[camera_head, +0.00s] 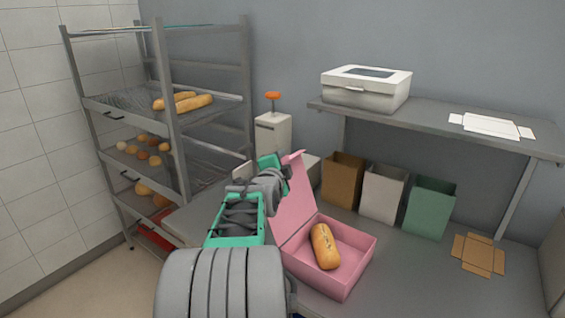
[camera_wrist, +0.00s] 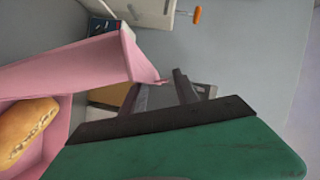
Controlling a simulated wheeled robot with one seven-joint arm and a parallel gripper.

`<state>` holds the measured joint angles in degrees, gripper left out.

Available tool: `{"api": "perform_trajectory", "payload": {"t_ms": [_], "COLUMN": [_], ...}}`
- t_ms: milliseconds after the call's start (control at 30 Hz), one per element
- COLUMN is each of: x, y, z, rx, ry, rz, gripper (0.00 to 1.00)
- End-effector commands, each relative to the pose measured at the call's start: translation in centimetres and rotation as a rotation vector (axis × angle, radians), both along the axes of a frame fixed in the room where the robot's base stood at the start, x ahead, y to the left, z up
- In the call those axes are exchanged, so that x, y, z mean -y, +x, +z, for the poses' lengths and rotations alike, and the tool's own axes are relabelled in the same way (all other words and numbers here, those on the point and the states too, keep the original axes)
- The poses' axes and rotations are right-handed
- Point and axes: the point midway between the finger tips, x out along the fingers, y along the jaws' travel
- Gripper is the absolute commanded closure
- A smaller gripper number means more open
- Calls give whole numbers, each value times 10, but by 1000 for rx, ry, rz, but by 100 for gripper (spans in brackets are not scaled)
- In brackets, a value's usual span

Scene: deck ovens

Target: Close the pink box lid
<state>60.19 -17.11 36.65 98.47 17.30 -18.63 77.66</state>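The pink box (camera_head: 340,262) sits on the counter with its lid (camera_head: 293,200) standing up, tilted, at its left side. A long bread loaf (camera_head: 325,246) lies inside the box. My gripper (camera_head: 283,168) is at the upper end of the lid, on its left side. In the wrist view the lid (camera_wrist: 75,62) reaches from the left to its corner beside my gripper's dark finger parts (camera_wrist: 178,94). The loaf (camera_wrist: 25,128) shows at the left edge there. Whether the fingers touch the lid, and how far apart they are, is unclear.
Brown (camera_head: 342,180), white (camera_head: 383,193) and green (camera_head: 429,207) open bags stand behind the box. A flat brown carton (camera_head: 478,254) lies to the right. A shelf (camera_head: 440,122) above holds a white case (camera_head: 366,88). A bread rack (camera_head: 178,120) stands left.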

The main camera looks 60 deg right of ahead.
Motion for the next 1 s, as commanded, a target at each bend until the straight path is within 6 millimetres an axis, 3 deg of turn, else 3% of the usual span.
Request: {"api": "perform_trajectory", "payload": {"t_ms": [400, 1000], "x": [0, 0], "y": [0, -1], "z": [-1, -3], "rx": [-1, -3], "ry": [2, 4], "rz": [-1, -1], "gripper": [99, 100]}}
